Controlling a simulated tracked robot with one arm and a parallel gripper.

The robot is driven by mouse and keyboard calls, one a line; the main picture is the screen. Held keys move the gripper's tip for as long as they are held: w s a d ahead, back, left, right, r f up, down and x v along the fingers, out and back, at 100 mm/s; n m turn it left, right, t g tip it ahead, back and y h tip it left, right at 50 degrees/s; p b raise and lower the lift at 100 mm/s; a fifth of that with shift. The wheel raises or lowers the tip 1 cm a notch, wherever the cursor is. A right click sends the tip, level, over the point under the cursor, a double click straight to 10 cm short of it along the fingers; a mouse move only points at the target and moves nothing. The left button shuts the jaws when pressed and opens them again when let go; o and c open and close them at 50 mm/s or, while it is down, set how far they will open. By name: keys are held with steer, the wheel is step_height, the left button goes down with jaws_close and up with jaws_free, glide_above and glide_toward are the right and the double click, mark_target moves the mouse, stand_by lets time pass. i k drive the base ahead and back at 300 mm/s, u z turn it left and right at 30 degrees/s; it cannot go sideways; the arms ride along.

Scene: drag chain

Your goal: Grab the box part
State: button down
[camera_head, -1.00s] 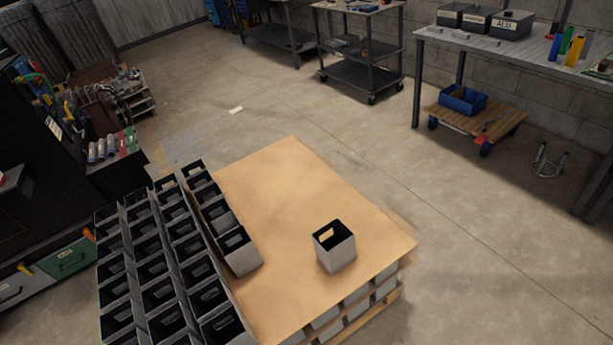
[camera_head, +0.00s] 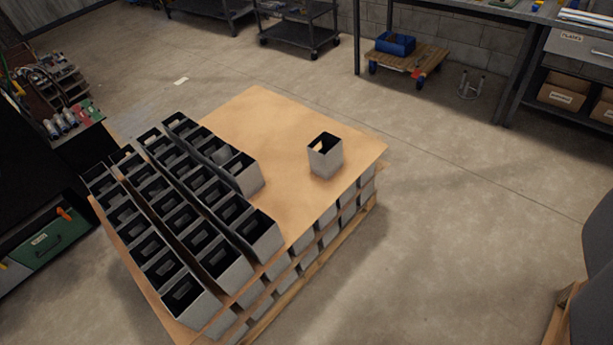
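A single grey open-topped box part (camera_head: 325,157) stands upright on the tan board (camera_head: 262,112) that tops a stacked pallet. It stands apart from the others, near the board's right edge. Rows of like box parts (camera_head: 180,215) stand close together on the left half of the board. More grey boxes show in a layer below the board, along its front right side. My gripper is not in view.
A wheeled wooden dolly with a blue bin (camera_head: 395,43) stands at the back under a workbench. Black shelf carts (camera_head: 300,25) stand at the back. A green drawer (camera_head: 50,238) is at left. Concrete floor is clear around the pallet's right.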

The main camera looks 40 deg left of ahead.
mark_target(324, 162)
steer(key=k, duration=1.05)
steer(key=u, duration=0.75)
steer(key=i, duration=1)
steer(key=z, duration=0.05)
